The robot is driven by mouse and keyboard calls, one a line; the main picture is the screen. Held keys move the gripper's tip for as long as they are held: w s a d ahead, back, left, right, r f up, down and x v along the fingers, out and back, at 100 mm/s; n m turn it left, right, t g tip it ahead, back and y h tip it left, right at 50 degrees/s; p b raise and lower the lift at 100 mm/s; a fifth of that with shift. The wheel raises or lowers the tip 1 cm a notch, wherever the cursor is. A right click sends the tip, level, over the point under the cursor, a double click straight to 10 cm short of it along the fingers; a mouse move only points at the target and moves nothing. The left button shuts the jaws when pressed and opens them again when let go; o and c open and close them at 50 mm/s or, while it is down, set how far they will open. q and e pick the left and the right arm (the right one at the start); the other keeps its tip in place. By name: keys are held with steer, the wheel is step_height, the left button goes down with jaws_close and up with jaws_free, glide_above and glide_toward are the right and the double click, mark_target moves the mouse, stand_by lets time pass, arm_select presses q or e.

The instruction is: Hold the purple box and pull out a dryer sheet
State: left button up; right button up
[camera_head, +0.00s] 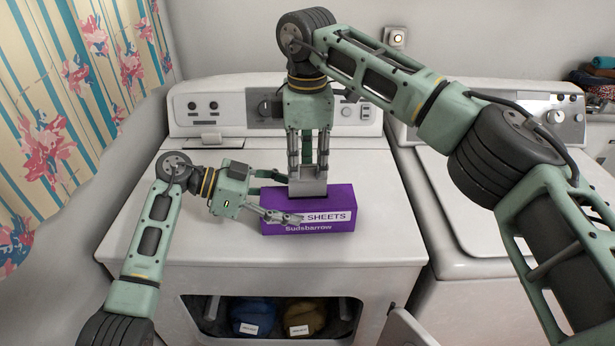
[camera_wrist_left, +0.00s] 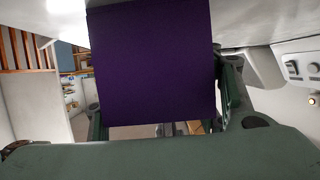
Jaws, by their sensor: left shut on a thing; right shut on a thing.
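The purple box (camera_head: 335,215) lies on top of the front-loading machine, its white "SHEETS" label facing front. My left gripper (camera_head: 285,198) is shut on the box from the left, with one finger across the front face and the other behind it. In the left wrist view, the purple box (camera_wrist_left: 155,65) fills the middle between the fingers. My right gripper (camera_head: 307,187) points straight down at the top of the box, its fingertips together at the dark opening there. The dryer sheet between them is hidden by the fingers.
The white machine top (camera_head: 180,225) is clear around the box. A control panel (camera_head: 220,108) stands behind. A second machine (camera_head: 455,225) is at right. The open front compartment below holds a blue bundle (camera_head: 252,316) and a yellow-brown bundle (camera_head: 303,318). A floral curtain (camera_head: 60,110) hangs at left.

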step_height(320, 180, up, 6)
steer(key=shift+f, duration=0.15)
arm_select(q)
steer(key=o, duration=1.4)
steer(key=shift+o, duration=0.2)
